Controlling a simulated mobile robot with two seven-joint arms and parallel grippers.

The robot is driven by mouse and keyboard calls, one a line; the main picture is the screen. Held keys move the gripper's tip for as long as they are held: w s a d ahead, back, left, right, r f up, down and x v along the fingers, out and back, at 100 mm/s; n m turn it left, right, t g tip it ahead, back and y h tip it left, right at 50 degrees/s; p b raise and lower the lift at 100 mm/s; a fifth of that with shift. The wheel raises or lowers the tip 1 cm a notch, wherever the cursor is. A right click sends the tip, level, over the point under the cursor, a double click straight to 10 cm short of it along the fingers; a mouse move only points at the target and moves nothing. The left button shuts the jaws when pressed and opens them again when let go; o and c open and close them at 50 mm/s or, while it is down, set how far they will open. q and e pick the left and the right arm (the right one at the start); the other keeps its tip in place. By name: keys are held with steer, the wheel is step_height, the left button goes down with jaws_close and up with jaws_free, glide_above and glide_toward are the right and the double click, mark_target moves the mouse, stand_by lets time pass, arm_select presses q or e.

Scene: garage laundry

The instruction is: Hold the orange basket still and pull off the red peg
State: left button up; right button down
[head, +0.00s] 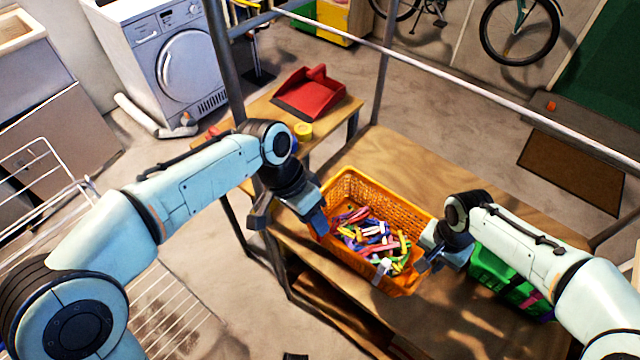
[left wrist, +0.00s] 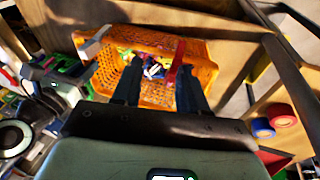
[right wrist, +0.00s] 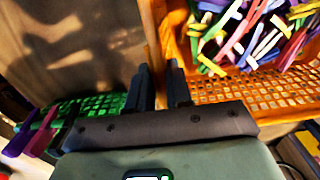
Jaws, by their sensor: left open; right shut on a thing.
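The orange basket (head: 350,185), full of coloured pegs, stands on the wooden table in the head view. My left gripper (head: 290,215) is open at the basket's left end, one finger on each side. In the left wrist view the red peg (left wrist: 181,58) is upright against the orange basket wall (left wrist: 205,70), close to the inner side of the right finger. I cannot make out this peg in the head view. My right gripper (head: 425,257) is shut on the basket's right wall, which passes between its fingers in the right wrist view (right wrist: 158,66).
A pale peg (head: 382,268) is clipped on the basket's front rim. A green basket (head: 490,265) stands to the right, partly behind my right arm. A red dustpan (head: 312,92) and a yellow tub (head: 303,131) are on the side table. The table behind the basket is clear.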

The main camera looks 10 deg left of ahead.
steer(key=shift+f, duration=0.1)
arm_select(q)
steer(key=w+d+r+m+y, duration=0.1)
steer(key=w+r+m+y, duration=0.3)
steer(key=m, duration=1.3)
steer(key=shift+h, duration=0.5)
steer(key=shift+d+f, duration=0.15)
steer(key=shift+f, duration=2.45)
steer(key=shift+d+f, duration=0.15)
steer(key=shift+f, duration=2.4)
jaws_close()
steer(key=shift+r, duration=0.2)
steer(key=shift+r, duration=4.1)
arm_select(e)
steer(key=shift+s, duration=0.1)
